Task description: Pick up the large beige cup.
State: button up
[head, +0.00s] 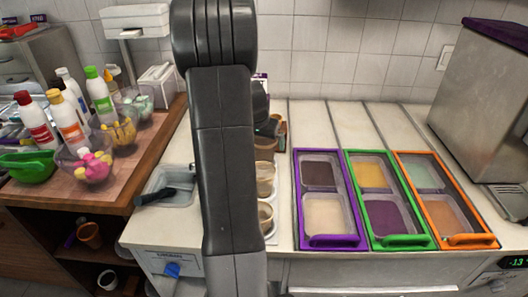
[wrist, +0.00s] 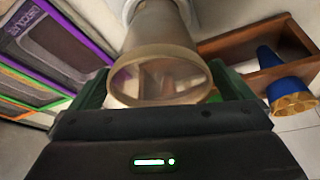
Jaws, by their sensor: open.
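A large beige cup (wrist: 158,50) fills the upper middle of the wrist view, its round open rim facing the camera. My gripper (wrist: 160,88) is open, with one dark green finger on each side of the cup. I cannot tell whether either finger touches it. In the head view my arm hides much of the cup area. My gripper (head: 262,115) shows only partly there, just right of the arm. Brownish cups (head: 265,178) show in part beside the arm, and I cannot tell which is the large one.
Purple (head: 332,242), green (head: 404,240) and orange (head: 468,242) topping trays lie right of the cups. A grey basin (head: 160,183) is left of my arm. Bottles and bowls crowd the wooden table (head: 140,150) at left. A metal box (head: 480,85) stands far right.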

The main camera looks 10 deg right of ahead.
jog(key=shift+w+d+f, duration=0.15)
jog(key=shift+w+f, duration=0.05)
jog(key=shift+f, duration=0.45)
jog(key=shift+c, duration=0.2)
jog(key=c, duration=0.9)
